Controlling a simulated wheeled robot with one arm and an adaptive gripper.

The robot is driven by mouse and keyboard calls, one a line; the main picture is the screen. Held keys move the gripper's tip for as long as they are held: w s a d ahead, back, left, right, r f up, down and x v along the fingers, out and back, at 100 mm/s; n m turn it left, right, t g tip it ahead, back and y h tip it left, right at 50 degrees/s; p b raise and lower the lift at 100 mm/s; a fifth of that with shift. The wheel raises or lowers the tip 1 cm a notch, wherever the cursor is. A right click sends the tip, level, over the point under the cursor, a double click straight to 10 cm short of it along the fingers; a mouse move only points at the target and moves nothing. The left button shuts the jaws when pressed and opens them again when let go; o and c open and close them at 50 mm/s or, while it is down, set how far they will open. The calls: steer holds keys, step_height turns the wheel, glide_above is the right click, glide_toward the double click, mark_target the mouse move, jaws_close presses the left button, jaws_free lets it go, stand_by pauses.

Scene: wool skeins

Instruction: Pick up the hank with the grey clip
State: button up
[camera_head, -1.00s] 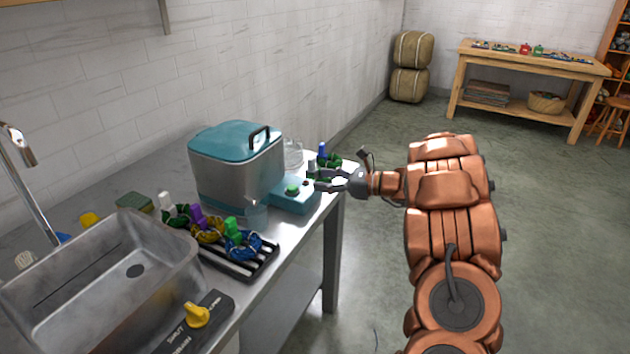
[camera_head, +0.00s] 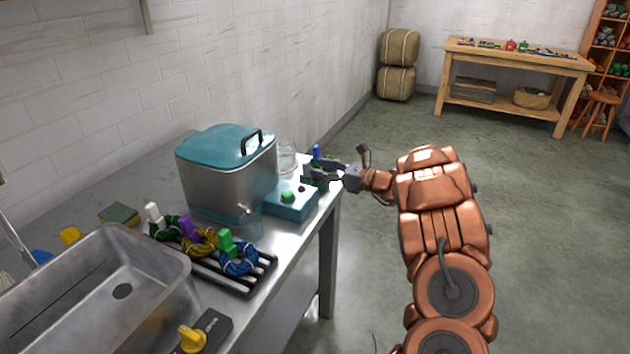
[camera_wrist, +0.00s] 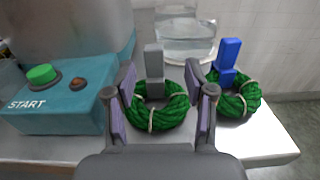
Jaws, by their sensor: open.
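The hank with the grey clip is a green coil (camera_wrist: 160,112) with its grey clip (camera_wrist: 154,62) standing upright, in the middle of the wrist view on the metal counter. My gripper (camera_wrist: 160,100) is open, with one finger on each side of this hank. In the head view my gripper (camera_head: 335,172) is at the counter's far right end and hides most of the hank. A second green hank (camera_wrist: 237,98) with a blue clip lies just right of it, outside my right finger; its blue clip (camera_head: 316,152) shows in the head view.
A teal START box (camera_wrist: 65,100) stands close on the left, beside a steel pot with a teal lid (camera_head: 225,140). A glass jar (camera_wrist: 186,35) is behind the hank. A rack (camera_head: 262,272) holds several hanks with white, purple and green clips. A sink (camera_head: 100,280) is at left.

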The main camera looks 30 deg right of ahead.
mark_target(309, 165)
steer(key=shift+w+a+r, duration=0.15)
steer(key=shift+w+a, duration=0.95)
steer(key=shift+x, duration=1.05)
steer(key=shift+c, duration=0.3)
jaws_close()
